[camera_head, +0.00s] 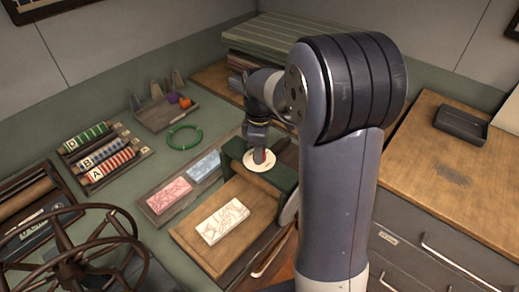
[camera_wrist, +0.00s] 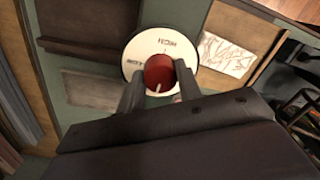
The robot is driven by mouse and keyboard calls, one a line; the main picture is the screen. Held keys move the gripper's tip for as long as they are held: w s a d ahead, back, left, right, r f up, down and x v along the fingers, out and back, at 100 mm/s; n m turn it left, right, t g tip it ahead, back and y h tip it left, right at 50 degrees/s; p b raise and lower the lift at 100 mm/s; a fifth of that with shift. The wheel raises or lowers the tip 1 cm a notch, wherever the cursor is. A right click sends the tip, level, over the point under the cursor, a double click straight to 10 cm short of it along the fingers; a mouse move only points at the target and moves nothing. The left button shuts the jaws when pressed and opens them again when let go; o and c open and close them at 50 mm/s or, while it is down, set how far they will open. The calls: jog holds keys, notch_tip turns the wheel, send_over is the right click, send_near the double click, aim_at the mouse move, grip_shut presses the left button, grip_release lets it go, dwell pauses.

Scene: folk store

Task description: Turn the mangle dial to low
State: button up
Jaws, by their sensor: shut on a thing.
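The mangle (camera_head: 284,181) has a dark green frame on a wooden board at the middle of the head view. Its dial is a round white plate (camera_head: 250,165) with a red knob (camera_wrist: 159,70) at its centre. In the wrist view the dial plate (camera_wrist: 136,52) shows small dark lettering at the top and left, too small to read surely. A pale mark on the knob points toward the bottom of that view. My gripper (camera_wrist: 160,76) is shut on the red knob, one finger on each side. In the head view the gripper (camera_head: 259,149) partly hides the knob.
A green ring (camera_head: 184,137), striped rolls (camera_head: 107,166) and a spoked wheel (camera_head: 70,255) are further left.

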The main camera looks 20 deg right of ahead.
jog(key=m, duration=0.4)
jog(key=shift+m, duration=0.3)
jog(key=m, duration=0.9)
jog(key=shift+t, duration=0.3)
jog(key=shift+m, duration=1.9)
jog(key=o, duration=1)
jog(key=shift+s, duration=0.1)
jog(key=shift+c, duration=0.2)
notch_tip(320, 180, up, 11)
jog(key=b, duration=0.1)
jog(key=shift+d, duration=0.2)
